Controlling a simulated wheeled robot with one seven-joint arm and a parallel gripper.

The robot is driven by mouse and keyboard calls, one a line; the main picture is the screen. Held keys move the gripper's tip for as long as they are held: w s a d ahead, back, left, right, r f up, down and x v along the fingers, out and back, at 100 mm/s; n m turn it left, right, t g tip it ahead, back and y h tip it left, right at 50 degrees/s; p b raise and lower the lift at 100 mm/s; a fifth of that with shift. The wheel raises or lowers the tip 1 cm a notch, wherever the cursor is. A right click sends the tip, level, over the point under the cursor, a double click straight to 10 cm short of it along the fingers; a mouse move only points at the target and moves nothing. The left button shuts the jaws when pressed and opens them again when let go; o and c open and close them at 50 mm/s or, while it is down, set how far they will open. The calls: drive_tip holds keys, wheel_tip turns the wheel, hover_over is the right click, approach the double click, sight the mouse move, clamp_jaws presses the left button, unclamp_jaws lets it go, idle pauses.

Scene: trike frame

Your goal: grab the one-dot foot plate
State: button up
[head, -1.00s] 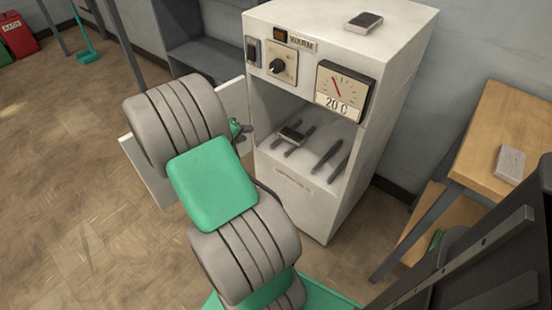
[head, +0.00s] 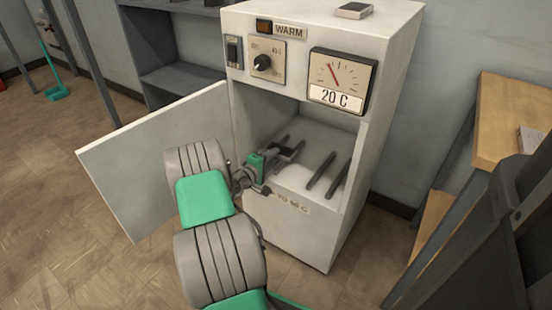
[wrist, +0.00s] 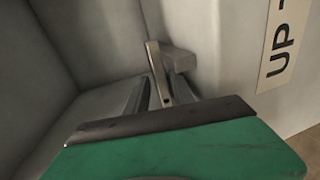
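The white warming cabinet (head: 300,235) stands with its door (head: 155,160) swung open to the left. My gripper (head: 287,152) reaches into its open compartment from the left, over the dark rails. A small grey plate (wrist: 158,72) shows in the wrist view just ahead of my fingers, seen nearly edge-on, with a small dark spot on its near edge. My gripper's fingers (wrist: 160,95) look apart, with the plate's near end at or between them; contact cannot be told. In the head view my gripper mostly hides the plate. Its dot count is not clear.
Another small plate (head: 354,10) lies on the cabinet top. A wooden table (head: 500,125) at the right carries a pale block (head: 530,139). A dark rail (head: 318,170) lies free to the right of my gripper. The cabinet's side walls bound the compartment closely.

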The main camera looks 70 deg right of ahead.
drive_tip(key=shift+s+d+f, duration=0.1)
drive_tip(key=shift+d, duration=0.6)
drive_tip(key=shift+a+f, duration=0.1)
clamp_jaws()
idle(0.8)
wheel_tip(320, 180, up, 3)
drive_tip(key=shift+f+p, duration=0.1)
drive_tip(key=shift+p, duration=1)
drive_tip(key=shift+f, duration=0.1)
